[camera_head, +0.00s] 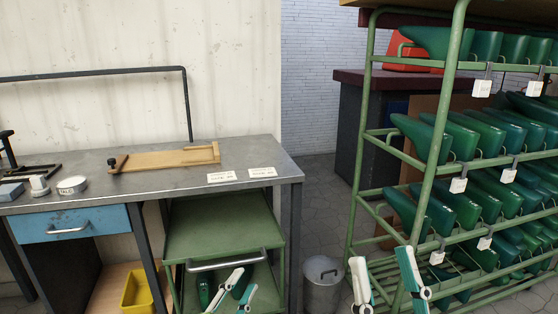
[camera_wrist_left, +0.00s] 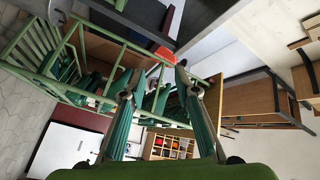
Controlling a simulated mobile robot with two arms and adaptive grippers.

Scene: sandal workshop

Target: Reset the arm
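My left gripper (camera_head: 246,279) is low in the head view, in front of the green cart. Its two fingers are apart, and the left wrist view shows the open fingers (camera_wrist_left: 155,72) with nothing held between them. My right gripper (camera_head: 381,257) is at the bottom of the head view, right of the metal bin and in front of the green rack. Its fingers are spread wide, with nothing seen between them. The lower parts of both grippers are cut off by the frame edge.
A metal table (camera_head: 140,191) holds a wooden board (camera_head: 165,159), two labels and small tools. The green cart (camera_head: 215,239) stands under its right end. A bin (camera_head: 322,288) stands beside it. The green rack (camera_head: 437,155) on the right holds many green shoe lasts.

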